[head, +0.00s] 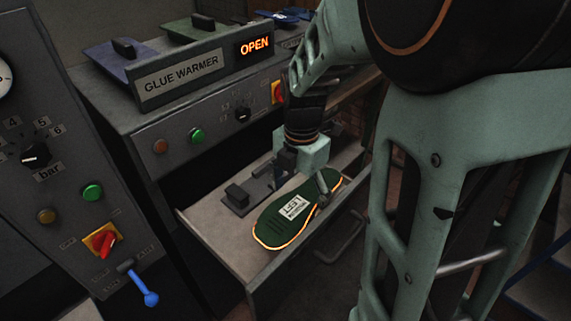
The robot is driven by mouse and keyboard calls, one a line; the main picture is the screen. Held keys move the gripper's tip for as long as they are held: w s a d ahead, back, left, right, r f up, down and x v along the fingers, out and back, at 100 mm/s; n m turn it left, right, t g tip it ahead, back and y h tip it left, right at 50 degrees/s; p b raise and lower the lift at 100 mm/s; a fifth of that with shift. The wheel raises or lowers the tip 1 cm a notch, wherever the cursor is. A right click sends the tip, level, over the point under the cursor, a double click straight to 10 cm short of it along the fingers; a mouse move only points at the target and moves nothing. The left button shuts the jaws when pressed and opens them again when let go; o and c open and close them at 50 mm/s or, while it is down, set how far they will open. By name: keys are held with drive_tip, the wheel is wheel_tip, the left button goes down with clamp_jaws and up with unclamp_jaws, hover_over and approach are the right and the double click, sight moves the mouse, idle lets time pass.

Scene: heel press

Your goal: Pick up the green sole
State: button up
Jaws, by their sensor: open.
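The green sole (278,222) has an orange edge and a white label reading LEFT. It lies flat on the pulled-out drawer or shelf (222,252) below the glue warmer. My gripper (308,192) points down at the sole's far right end. One finger shows at the sole's right edge. The other is partly hidden behind the gripper body. The gripper is open; I cannot tell whether it touches the sole.
A grey plate with a black knob (240,195) lies left of the sole. The glue warmer (188,75) with its lit OPEN sign stands behind. A control panel (70,190) with a blue-tipped lever (150,298) is at left. The drawer's front left is bare.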

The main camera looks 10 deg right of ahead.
drive_tip(key=shift+f+b, duration=0.2)
drive_tip(key=shift+b, duration=0.1)
idle(0.4)
drive_tip(key=shift+c, duration=0.4)
drive_tip(key=c, duration=1.2)
drive_tip(key=shift+c, duration=0.2)
drive_tip(key=shift+r, duration=0.1)
